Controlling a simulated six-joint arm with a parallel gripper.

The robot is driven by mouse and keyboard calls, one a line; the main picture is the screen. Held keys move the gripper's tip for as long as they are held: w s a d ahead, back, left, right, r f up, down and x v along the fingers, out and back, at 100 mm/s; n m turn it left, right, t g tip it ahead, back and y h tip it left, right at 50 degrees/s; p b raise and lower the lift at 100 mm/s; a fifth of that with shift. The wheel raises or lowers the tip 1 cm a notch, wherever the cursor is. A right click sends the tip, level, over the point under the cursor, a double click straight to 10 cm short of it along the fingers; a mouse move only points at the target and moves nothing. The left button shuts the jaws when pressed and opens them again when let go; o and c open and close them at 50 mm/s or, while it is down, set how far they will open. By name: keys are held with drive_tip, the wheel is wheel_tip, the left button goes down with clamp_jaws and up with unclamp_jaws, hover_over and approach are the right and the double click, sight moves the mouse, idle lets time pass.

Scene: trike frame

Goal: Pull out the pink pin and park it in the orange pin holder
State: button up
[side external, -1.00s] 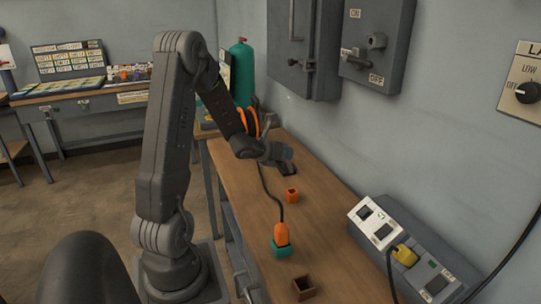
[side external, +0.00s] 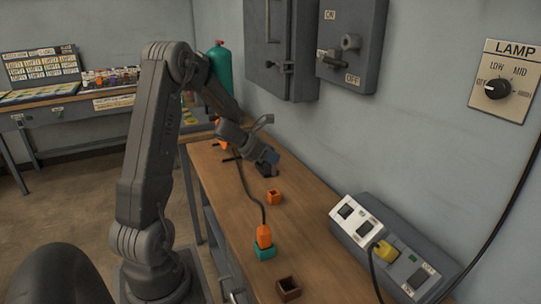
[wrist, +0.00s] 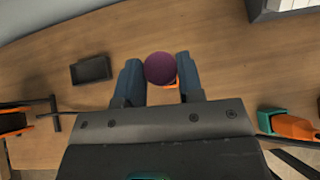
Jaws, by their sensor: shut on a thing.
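My gripper (wrist: 159,80) is shut on the pink pin (wrist: 160,67), whose round dark pink-purple head shows between the fingers in the wrist view. The head hides the rest of the pin. In the side view my gripper (side external: 267,160) is above the bench, a little behind the orange pin holder (side external: 272,198), and the pin cannot be made out. The holder is a small open square block standing on the bench. A bit of orange (wrist: 172,85) shows just below the pin head in the wrist view, mostly covered.
A teal block (side external: 264,253) holds an orange plug (side external: 264,236) with a dark cable. A brown open block (side external: 288,289) stands nearer the camera. A dark open box (wrist: 91,70) lies left of my gripper in the wrist view. A grey panel (side external: 395,262) lies along the wall.

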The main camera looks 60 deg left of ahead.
drive_tip(key=shift+f, duration=2.9)
drive_tip(key=shift+f, duration=2.25)
drive_tip(key=o, duration=1)
drive_tip(key=shift+s, duration=0.1)
drive_tip(key=v, duration=1.3)
drive_tip(key=shift+s+r, duration=0.2)
drive_tip(key=shift+s, duration=0.1)
